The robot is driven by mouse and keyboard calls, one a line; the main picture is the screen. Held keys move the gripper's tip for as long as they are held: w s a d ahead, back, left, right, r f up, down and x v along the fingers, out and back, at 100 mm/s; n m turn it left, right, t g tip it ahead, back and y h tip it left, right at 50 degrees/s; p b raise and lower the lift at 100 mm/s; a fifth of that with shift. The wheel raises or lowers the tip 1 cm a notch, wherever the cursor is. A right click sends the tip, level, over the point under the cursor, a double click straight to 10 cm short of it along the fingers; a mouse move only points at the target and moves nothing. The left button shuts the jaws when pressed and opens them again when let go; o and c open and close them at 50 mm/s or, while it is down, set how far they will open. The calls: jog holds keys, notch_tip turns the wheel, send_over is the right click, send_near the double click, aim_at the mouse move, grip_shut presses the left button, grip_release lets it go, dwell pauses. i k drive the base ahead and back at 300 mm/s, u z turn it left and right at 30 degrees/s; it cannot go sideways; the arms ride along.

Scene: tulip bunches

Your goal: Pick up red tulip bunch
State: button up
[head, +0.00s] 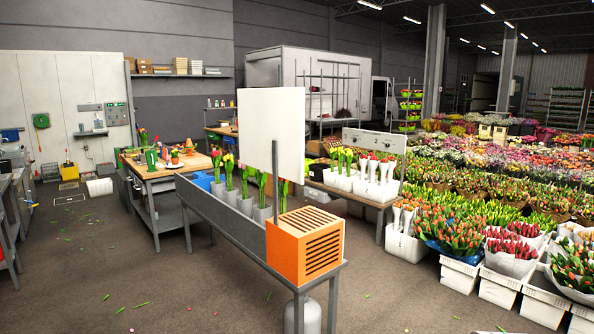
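A row of upright tulip bunches stands in pale holders along a long grey trough table (215,210). The nearest bunch, with red heads and green stems (283,190), stands just behind the orange slatted box at the table's near end. Other bunches in the row show red or yellow heads, too small to tell apart well. A white panel on a post partly hides the row's near part. More red tulip bunches (512,246) stand in a white bucket at the right. My gripper is not in view.
The orange slatted box (305,247) sits on the near end of the trough table, beside the white panel (271,128). A wooden workbench (160,172) stands at left. White flower buckets (458,274) crowd the right. Grey floor (90,270) is open at left, with scattered leaves.

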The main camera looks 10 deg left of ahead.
aim_at(363, 160)
jog(key=z, duration=0.2)
jog(key=i, duration=6.05)
jog(key=u, duration=1.35)
